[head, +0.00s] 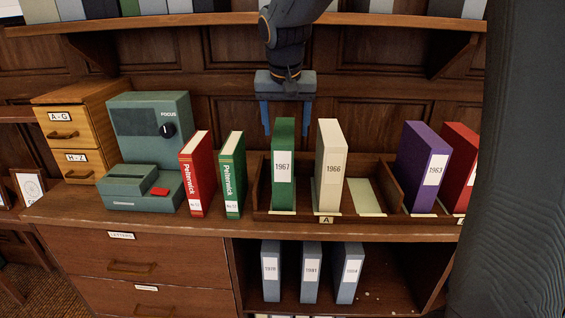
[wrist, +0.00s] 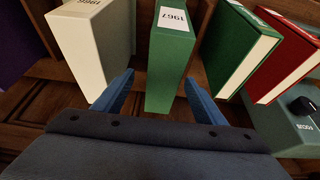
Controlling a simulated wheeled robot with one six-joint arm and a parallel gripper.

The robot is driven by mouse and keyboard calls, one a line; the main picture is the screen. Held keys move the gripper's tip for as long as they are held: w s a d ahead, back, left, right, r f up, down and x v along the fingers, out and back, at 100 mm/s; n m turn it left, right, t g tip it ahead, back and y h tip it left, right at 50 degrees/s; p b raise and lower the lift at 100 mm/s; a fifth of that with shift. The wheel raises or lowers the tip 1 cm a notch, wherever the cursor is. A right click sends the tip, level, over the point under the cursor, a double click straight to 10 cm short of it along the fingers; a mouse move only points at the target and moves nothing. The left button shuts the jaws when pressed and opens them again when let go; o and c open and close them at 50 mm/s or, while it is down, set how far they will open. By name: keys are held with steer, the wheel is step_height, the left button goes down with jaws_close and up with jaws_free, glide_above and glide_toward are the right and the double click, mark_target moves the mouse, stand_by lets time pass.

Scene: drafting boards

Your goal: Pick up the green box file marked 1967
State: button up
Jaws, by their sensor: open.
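The green box file marked 1967 (head: 283,152) stands upright in a wooden tray (head: 262,200) on the cabinet top, label facing me. In the wrist view the green file (wrist: 168,70) lies between the two blue fingers. My gripper (head: 287,118) points down behind and around the top of the green file in the head view. Its fingers are apart, one on each side of the file, with gaps showing in the wrist view (wrist: 155,95). The lower part of the file's back is hidden.
A cream file marked 1966 (head: 329,165) stands close right of the green one. A purple 1963 file (head: 422,167) and a red file (head: 457,165) stand further right. Green (head: 232,173) and red (head: 198,172) Pelterwick books stand left. A shelf (head: 220,20) runs above.

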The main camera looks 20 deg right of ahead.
mark_target(284, 131)
steer(key=x, duration=0.1)
steer(key=p+x, duration=0.1)
steer(key=x, duration=0.2)
steer(key=shift+w+a+f+p, duration=0.2)
steer(key=shift+w+p, duration=0.15)
steer(key=shift+w+f, duration=0.15)
steer(key=shift+f, duration=0.15)
steer(key=shift+f, duration=0.3)
steer(key=shift+c, duration=0.2)
steer(key=shift+r, duration=0.1)
jaws_close()
